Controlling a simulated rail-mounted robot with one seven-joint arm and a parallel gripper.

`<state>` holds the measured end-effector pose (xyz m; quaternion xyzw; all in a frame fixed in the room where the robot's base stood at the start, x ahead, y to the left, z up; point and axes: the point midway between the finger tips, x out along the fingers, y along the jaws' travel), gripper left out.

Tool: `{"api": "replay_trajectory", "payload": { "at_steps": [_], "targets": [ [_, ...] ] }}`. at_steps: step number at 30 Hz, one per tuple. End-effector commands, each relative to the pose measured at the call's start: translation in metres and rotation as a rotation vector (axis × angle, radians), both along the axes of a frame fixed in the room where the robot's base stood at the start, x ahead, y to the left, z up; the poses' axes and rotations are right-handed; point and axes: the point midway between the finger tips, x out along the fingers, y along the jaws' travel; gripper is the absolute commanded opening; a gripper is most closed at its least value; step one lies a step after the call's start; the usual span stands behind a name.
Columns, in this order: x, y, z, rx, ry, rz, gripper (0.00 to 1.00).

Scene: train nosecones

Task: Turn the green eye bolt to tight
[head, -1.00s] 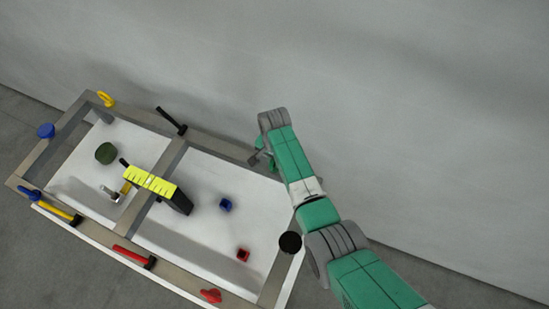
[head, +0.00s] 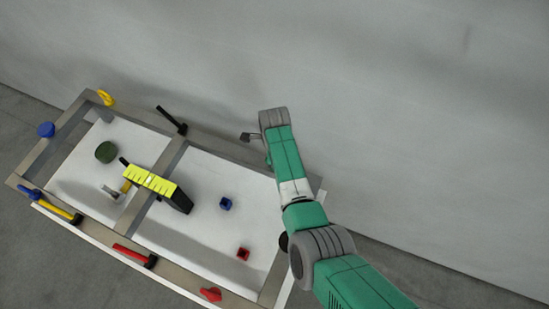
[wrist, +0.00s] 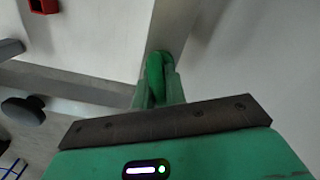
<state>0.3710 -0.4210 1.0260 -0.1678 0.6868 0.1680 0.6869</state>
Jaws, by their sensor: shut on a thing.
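The green eye bolt (wrist: 155,72) shows in the wrist view, at the edge of the grey frame and between the fingers of my gripper (wrist: 158,92). The ring of the bolt stands up between the two green fingers, which are shut on it. How far the bolt is screwed in cannot be seen. In the head view my wrist hides the bolt and the fingertips, at the far right part of the frame.
The grey frame (head: 215,144) holds white panels. A black round knob (wrist: 22,111) lies left of my gripper. A wall rises behind.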

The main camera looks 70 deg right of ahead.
Motion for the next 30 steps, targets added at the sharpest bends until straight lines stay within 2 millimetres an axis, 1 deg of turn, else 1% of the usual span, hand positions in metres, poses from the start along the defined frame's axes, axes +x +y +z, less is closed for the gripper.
{"api": "replay_trajectory", "payload": {
  "at_steps": [6,15,21,30],
  "targets": [
    [0.0005,0.0001,-0.0001,0.000,0.000,-0.187,0.00],
    [0.0005,-0.0005,0.0005,-0.002,-0.001,-0.387,0.00],
    [0.0005,-0.0005,0.0008,0.000,-0.001,-0.465,0.00],
    [0.0003,-0.0004,0.0010,-0.001,0.000,-0.509,0.00]
  ]
}}
